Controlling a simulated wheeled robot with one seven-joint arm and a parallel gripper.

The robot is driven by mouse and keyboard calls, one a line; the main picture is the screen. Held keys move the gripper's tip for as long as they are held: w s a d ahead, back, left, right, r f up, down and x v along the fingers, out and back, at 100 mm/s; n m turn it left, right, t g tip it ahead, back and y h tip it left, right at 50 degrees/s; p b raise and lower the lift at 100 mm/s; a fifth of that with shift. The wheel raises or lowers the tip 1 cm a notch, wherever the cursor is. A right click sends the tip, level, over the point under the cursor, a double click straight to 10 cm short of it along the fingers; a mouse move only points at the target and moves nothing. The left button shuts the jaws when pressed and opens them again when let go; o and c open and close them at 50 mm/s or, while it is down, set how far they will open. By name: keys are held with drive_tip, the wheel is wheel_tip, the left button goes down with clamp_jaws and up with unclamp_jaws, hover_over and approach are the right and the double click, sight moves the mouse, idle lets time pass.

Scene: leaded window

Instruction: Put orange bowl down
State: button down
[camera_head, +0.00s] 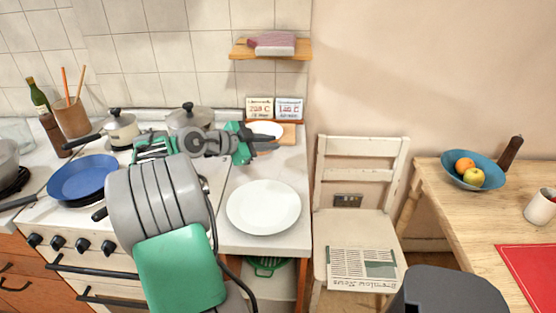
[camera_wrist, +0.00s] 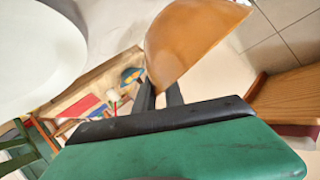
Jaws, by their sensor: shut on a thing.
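The orange bowl (camera_wrist: 195,42) shows in the wrist view, tilted in the picture, with its rim between the two dark fingers of my gripper (camera_wrist: 160,95). My gripper is shut on it. In the head view my gripper (camera_head: 266,144) is above the back of the white counter, its fingers pointing right. I cannot clearly make out the bowl there. A pale oval (camera_head: 264,129) shows just behind the fingers, and I cannot tell whether it is the bowl's inside or a separate dish.
A white plate (camera_head: 263,206) lies on the counter (camera_head: 236,171) in front of my gripper. A pot (camera_head: 189,117) stands to the left, on the stove side. Two small cards (camera_head: 274,108) stand at the wall under a wooden shelf (camera_head: 270,50). A chair (camera_head: 361,226) is to the right.

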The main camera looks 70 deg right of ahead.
drive_tip(key=f, duration=0.1)
drive_tip(key=s+d+f, duration=0.2)
drive_tip(key=f, duration=0.1)
drive_tip(key=shift+s+d+f+p, duration=0.1)
drive_tip(key=shift+s+d+p, duration=0.1)
drive_tip(key=shift+p, duration=0.1)
wheel_tip(320, 180, down, 3)
drive_tip(key=shift+w+r, duration=0.15)
drive_tip(key=shift+r, duration=0.05)
drive_tip(key=c, duration=1.4)
unclamp_jaws()
drive_tip(key=v, duration=0.7)
drive_tip(key=shift+w+a+b, duration=0.1)
drive_tip(key=shift+a+b, duration=0.15)
drive_tip(key=shift+b, duration=0.15)
